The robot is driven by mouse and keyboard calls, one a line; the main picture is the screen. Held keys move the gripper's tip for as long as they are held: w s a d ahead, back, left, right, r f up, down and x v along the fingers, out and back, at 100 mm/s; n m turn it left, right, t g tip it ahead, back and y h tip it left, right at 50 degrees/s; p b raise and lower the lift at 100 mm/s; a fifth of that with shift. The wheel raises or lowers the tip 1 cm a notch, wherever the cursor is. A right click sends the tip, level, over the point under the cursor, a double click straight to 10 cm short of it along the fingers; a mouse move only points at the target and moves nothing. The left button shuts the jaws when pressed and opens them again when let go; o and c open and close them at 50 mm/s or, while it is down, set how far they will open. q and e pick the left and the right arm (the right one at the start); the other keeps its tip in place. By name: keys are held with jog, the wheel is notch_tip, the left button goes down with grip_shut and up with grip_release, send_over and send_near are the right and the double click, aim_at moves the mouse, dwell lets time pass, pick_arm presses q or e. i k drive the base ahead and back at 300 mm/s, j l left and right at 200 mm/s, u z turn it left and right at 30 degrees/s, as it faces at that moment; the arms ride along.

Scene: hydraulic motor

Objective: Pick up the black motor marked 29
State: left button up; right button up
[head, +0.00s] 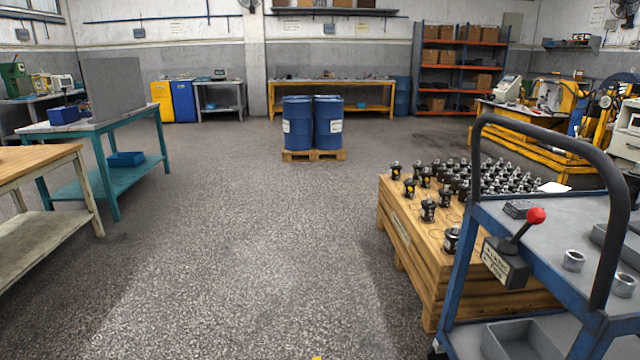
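Many small black motors (428,208) with silvery tops stand in rows on a wooden crate (420,250) at the right. Several at the crate's near left side stand more apart from the dense group behind. Their markings are too small to read, so I cannot tell which one is marked 29. The cart's handle partly covers the group. Neither of my grippers shows in the head view.
A blue cart (560,230) with a black handle and a red-knobbed lever (535,216) stands at the right front, overlapping the crate. Blue drums (328,122) stand on a pallet ahead. Workbenches (100,125) line the left. The middle floor is clear.

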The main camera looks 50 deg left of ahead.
aim_at(407, 183)
jog(key=u, duration=1.4)
jog(key=i, duration=0.8)
jog(key=i+j, duration=0.1)
jog(key=i, duration=0.75)
jog(key=i+z, duration=0.1)
jog(key=i, duration=0.7)
jog(key=i+j, duration=0.15)
jog(key=i, duration=0.65)
jog(key=i+j, duration=0.1)
jog(key=i, duration=0.7)
